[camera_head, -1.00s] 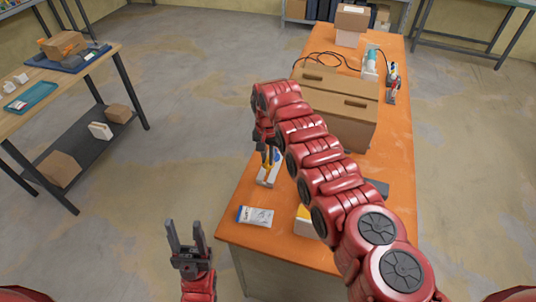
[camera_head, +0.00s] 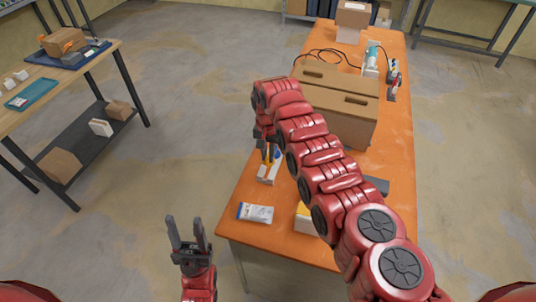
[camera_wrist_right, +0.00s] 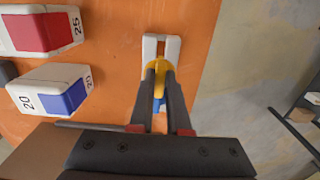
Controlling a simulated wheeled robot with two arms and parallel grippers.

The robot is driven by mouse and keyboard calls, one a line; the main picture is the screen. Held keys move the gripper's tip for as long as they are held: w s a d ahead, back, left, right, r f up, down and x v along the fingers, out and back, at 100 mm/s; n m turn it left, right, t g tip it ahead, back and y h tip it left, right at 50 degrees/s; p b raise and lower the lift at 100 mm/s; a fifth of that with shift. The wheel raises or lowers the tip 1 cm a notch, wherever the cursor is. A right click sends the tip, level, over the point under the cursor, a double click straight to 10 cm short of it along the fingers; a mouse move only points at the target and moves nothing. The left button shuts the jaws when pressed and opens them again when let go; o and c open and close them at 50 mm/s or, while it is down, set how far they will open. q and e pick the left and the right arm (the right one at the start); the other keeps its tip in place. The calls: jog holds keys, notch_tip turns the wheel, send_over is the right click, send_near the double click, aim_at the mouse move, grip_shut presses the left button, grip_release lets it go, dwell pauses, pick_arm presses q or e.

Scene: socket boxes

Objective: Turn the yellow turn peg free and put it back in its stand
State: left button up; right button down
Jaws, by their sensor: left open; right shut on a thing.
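The yellow turn peg (camera_wrist_right: 158,63) is between the fingertips of my right gripper (camera_wrist_right: 160,74), which is shut on it. A small white stand with a slot (camera_wrist_right: 172,46) lies just beyond and below the peg in the right wrist view. The stand also shows near the table's left edge in the head view (camera_head: 267,174). A blue part (camera_wrist_right: 159,104) shows between the fingers. I cannot tell whether the peg is seated in the stand or just above it. My left gripper (camera_head: 188,236) is open and empty, off the table's left front.
White boxes with red (camera_wrist_right: 42,32) and blue (camera_wrist_right: 67,98) faces stand left of the stand. A large cardboard box (camera_head: 340,100) stands behind my right arm.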

jog(key=shift+f+b, duration=0.8)
jog(key=shift+f, duration=0.3)
jog(key=shift+f+b, duration=0.75)
jog(key=shift+f, duration=0.15)
jog(key=c, duration=0.8)
grip_release()
jog(key=shift+r, duration=0.1)
notch_tip(320, 180, up, 11)
jog(key=b, duration=0.3)
jog(key=shift+r, duration=0.1)
notch_tip(320, 180, up, 6)
jog(key=p, duration=0.2)
